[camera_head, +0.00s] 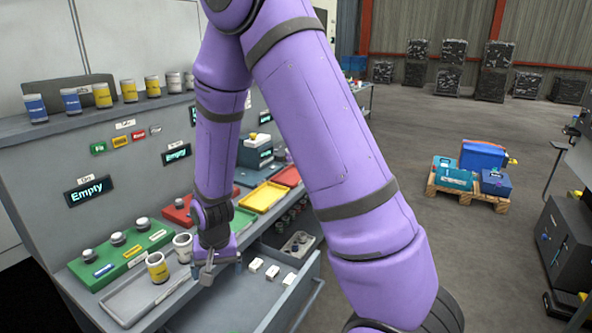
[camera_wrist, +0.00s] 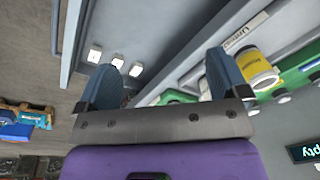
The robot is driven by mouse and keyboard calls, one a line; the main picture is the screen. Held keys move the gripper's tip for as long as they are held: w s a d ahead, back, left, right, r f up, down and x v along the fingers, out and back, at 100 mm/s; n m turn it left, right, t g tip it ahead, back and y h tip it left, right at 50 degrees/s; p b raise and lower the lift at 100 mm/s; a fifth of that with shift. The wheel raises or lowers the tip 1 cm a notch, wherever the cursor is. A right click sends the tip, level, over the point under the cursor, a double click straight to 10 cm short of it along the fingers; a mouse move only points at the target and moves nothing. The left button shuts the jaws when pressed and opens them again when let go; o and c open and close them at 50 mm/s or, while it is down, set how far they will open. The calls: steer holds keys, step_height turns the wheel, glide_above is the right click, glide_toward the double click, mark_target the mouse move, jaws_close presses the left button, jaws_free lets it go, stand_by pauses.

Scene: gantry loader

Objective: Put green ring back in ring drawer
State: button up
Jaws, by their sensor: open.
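My gripper (camera_head: 208,270) points down over the counter's front edge, beside the open drawer. In the wrist view its two blue-grey fingers (camera_wrist: 163,82) stand wide apart with nothing held between them. A grey drawer (camera_head: 305,287) is pulled out at the front of the bench. Three small white blocks (camera_head: 272,271) sit in it, and they also show in the wrist view (camera_wrist: 117,60). I cannot tell from these views whether this is the ring drawer. I cannot make out a green ring for certain; a faint green patch shows at the head view's bottom edge.
A grey tray (camera_head: 118,306) on the counter holds a yellow-labelled can (camera_head: 158,268) and a white can (camera_head: 183,247) close left of my gripper. A green tray (camera_head: 108,269) with several knobs lies behind. Yellow (camera_head: 262,197) and red trays stand farther back.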

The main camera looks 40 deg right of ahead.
step_height(320, 180, up, 12)
steer(key=s+d+r+n+t, duration=0.1)
steer(key=s+d+n, duration=0.1)
steer(key=s+d+r+n+t, duration=0.1)
steer(key=s+d+r, duration=0.1)
steer(key=s+r, duration=0.7)
steer(key=s+d+r+n+t, duration=0.2)
steer(key=s+r, duration=0.8)
steer(key=s, duration=0.1)
steer(key=shift+r, duration=0.25)
steer(key=shift+s+d, duration=0.1)
